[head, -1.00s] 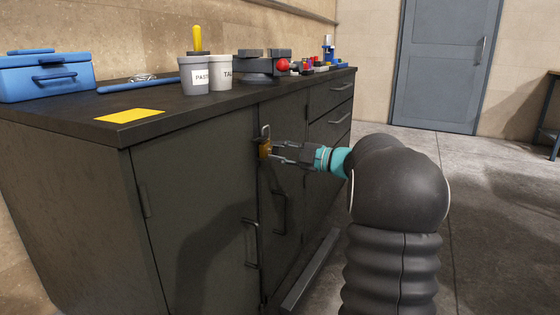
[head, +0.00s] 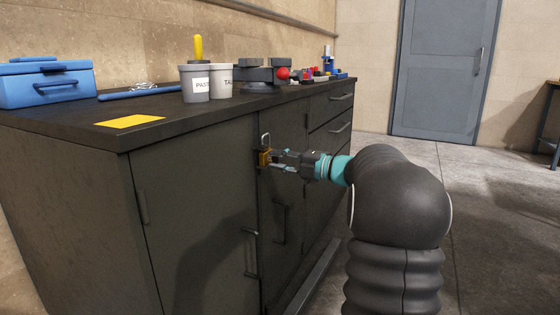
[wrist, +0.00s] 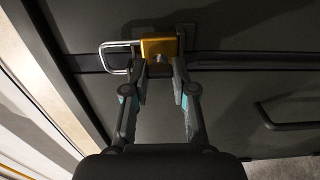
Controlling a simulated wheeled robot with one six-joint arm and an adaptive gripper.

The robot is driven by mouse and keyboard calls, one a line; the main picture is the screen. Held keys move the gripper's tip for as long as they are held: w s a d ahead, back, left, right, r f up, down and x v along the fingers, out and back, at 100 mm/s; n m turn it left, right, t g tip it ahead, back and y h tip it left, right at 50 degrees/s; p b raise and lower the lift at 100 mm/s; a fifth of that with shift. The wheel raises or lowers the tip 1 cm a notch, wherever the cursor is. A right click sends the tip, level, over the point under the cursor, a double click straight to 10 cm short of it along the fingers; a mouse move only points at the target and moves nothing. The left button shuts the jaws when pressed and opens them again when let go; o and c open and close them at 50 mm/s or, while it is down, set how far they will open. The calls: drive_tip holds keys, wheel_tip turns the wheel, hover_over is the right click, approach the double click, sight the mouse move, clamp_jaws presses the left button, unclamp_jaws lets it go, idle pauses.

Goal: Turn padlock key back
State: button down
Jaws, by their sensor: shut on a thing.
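A brass padlock (head: 264,158) hangs at the seam between the cabinet doors, its grey shackle (head: 265,140) above the body. In the wrist view the padlock body (wrist: 159,47) is at top centre, with the shackle (wrist: 117,57) reaching left. My gripper (head: 280,161) is right in front of the padlock. In the wrist view its two fingertips (wrist: 159,72) are just below the body, around a small grey key (wrist: 156,67), and it is shut on it. The key is mostly hidden by the fingers, so its exact angle is hard to tell.
The dark cabinet (head: 195,200) has door handles (head: 250,250) below the padlock. On its top are a blue toolbox (head: 45,85), a yellow sheet (head: 131,121), cups (head: 222,80) and a vise (head: 262,75). Open floor lies to the right.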

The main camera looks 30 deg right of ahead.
drive_tip(key=c, duration=0.9)
unclamp_jaws()
drive_tip(key=v, duration=1.2)
drive_tip(key=shift+d, duration=0.1)
